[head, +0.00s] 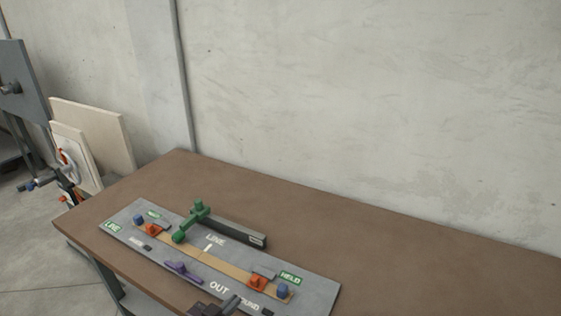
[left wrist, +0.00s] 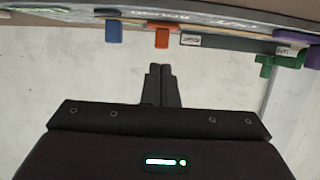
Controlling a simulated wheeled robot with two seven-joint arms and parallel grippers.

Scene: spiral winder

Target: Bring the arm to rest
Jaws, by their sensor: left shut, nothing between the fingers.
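A grey board (head: 320,293) lies on the brown table, printed with LINE and OUT. On it a green piece with knobs (head: 197,217) sits at the left end of a dark bar (head: 235,234). A tan strip (head: 225,262) runs along the board between orange blocks (head: 152,230) and blue blocks (head: 283,291). A purple piece (head: 183,270) lies near the front edge. My left gripper (head: 232,302) is at the bottom of the head view, by the board's front edge. In the left wrist view its fingers (left wrist: 160,84) are together and empty. My right gripper is not in view.
The brown table (head: 420,250) is clear right of and behind the board. A bare concrete wall (head: 380,100) stands behind it. Pale panels (head: 95,135) lean at the left, near a dark stand (head: 22,80). The left wrist view shows the board's blocks along its top.

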